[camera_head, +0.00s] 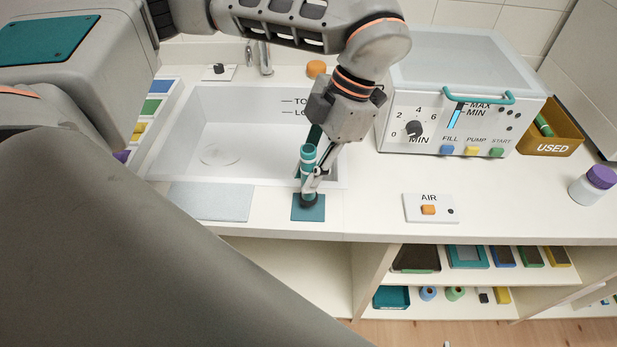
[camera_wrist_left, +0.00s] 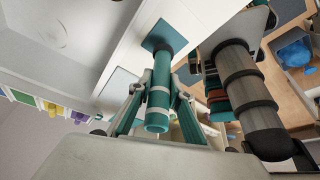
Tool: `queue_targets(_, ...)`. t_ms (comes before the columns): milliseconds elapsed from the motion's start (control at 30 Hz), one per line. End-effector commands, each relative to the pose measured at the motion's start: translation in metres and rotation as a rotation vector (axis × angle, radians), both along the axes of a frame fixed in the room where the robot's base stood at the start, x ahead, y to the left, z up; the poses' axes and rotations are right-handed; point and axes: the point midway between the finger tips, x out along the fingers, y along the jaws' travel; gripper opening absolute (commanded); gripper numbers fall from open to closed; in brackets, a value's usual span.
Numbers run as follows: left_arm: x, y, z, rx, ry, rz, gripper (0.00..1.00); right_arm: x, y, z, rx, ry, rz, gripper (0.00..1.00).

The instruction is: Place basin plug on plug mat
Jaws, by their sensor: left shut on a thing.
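The basin plug (camera_head: 308,155) is a teal stick with pale bands and a dark lower end. My left gripper (camera_head: 312,178) is shut on it, above the front edge of the counter. The plug stands close to upright, with its dark end over the teal plug mat (camera_head: 317,214). I cannot tell for certain whether it touches the mat. In the left wrist view the plug (camera_wrist_left: 159,100) sits between the fingers (camera_wrist_left: 158,92), and its far end overlaps the mat (camera_wrist_left: 157,33). My right gripper is not in view.
The white basin (camera_head: 190,120) lies behind and left of the mat. A grey pad (camera_head: 210,202) lies left of it. An AIR switch plate (camera_head: 415,213) and a control machine (camera_head: 450,95) stand to the right. Open shelves (camera_head: 450,280) sit below the counter.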

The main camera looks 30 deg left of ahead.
Motion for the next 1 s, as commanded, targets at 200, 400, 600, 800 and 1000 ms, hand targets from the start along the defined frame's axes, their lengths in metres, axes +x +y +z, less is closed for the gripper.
queue_targets(200, 0.000, 0.000, -0.022, 0.000, 0.001, 0.001, 0.00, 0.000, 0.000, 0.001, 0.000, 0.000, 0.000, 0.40)
queue_targets(400, 0.000, 0.000, -0.022, 0.000, 0.000, 0.001, 0.00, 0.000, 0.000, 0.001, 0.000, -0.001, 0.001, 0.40)
queue_targets(600, 0.000, 0.000, -0.024, 0.001, 0.001, 0.000, 0.35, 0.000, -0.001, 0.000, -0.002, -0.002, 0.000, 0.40)
queue_targets(800, 0.000, 0.000, -0.024, 0.001, 0.001, 0.000, 0.35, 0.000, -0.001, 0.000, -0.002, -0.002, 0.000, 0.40)
queue_targets(1000, 0.000, 0.000, -0.019, 0.000, 0.000, 0.000, 0.35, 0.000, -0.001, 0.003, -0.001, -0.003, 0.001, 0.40)
